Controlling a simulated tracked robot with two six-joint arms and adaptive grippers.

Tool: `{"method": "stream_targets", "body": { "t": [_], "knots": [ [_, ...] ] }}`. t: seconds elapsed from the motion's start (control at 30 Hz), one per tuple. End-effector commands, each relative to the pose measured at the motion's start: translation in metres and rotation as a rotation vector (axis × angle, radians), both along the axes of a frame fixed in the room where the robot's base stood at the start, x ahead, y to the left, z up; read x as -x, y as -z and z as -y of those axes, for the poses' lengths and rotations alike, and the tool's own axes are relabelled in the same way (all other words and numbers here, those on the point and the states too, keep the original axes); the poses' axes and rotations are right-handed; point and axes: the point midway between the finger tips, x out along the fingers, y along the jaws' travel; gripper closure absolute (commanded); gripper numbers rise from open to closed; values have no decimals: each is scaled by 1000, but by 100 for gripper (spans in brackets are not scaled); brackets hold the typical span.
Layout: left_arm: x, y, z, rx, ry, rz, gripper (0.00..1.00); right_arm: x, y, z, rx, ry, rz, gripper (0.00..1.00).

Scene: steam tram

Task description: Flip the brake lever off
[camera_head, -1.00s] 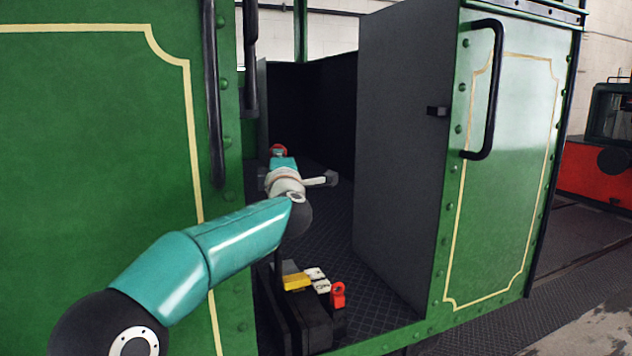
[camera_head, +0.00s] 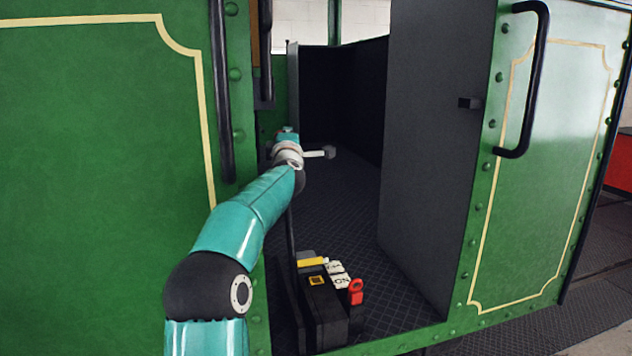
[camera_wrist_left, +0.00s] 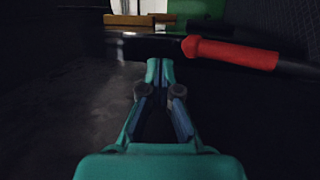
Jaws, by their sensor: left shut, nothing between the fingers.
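A red grip (camera_wrist_left: 230,53) on a dark bar lies across the wrist view, just beyond my fingertips and to their right. I take it for the brake lever's handle, but cannot be sure. My left gripper (camera_wrist_left: 160,68) is shut and empty; its tips are close to the bar, and I cannot tell whether they touch it. In the head view my left arm reaches into the cab doorway, and its wrist hides the fingertips. A thin dark upright rod (camera_head: 291,235) runs down from behind my arm. My right gripper is not in view.
A black box (camera_head: 328,318) with yellow and white labels and a red tag (camera_head: 355,291) stands on the cab floor. The grey open door (camera_head: 425,130) bounds the doorway on the right, the green side panel (camera_head: 100,150) on the left.

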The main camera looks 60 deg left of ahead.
Motion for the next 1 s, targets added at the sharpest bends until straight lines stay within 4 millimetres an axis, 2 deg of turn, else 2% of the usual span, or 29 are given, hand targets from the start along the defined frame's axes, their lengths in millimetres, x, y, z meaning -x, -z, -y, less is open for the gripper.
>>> {"method": "stream_targets", "body": {
  "t": [0.27, 0.47, 1.0],
  "knots": [
    [3, -1, 2, -1, -4, 0, 100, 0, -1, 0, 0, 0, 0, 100],
    [10, 2, 15, 1, -5, 1, 100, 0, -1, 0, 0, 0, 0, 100],
    [44, 19, 91, 0, -2, 2, 100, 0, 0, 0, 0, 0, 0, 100]
  ]
}}
